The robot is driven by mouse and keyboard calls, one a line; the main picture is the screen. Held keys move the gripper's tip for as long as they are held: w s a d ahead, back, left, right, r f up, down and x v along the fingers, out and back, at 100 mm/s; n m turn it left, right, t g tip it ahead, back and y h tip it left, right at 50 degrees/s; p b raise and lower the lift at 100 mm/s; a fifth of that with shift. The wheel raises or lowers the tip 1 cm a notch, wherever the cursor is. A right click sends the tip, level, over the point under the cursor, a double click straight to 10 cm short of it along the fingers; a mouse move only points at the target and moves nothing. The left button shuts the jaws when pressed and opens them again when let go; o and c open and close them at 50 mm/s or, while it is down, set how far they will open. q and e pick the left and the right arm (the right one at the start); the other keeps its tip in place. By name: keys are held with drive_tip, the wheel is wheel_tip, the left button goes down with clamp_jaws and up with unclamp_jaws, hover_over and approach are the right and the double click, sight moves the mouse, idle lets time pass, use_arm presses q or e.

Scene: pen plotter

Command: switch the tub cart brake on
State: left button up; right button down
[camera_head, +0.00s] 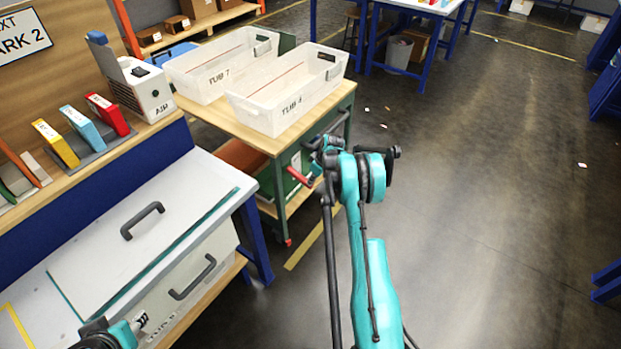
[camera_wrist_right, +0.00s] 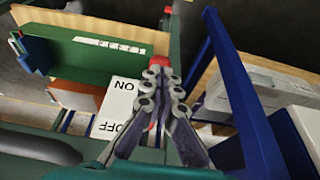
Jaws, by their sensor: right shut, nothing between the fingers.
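The tub cart (camera_head: 262,140) has a wooden top and green frame and stands left of my right arm. Its red brake lever (camera_head: 299,177) sticks out at the near side of the cart. In the wrist view a red end (camera_wrist_right: 159,61) shows at my fingertips, beside a white ON/OFF plate (camera_wrist_right: 120,108) seen upside down. My right gripper (camera_head: 322,163) is shut and empty, its fingers (camera_wrist_right: 160,80) close against the lever; contact is unclear. Part of the lever is hidden behind the fingers. My left gripper (camera_head: 105,335) is low at the left, its fingers not clear.
Two white tubs, TUB 7 (camera_head: 222,62) and TUB 4 (camera_head: 290,92), stand on the cart. A bench with a grey lid and handle (camera_head: 142,220) is at the left, its blue leg (camera_head: 256,242) near the cart.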

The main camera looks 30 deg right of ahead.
drive_tip(key=shift+f, duration=0.95)
use_arm(q)
drive_tip(key=shift+f, duration=0.3)
drive_tip(key=shift+s, duration=0.1)
use_arm(e)
drive_tip(key=shift+a+f, duration=0.1)
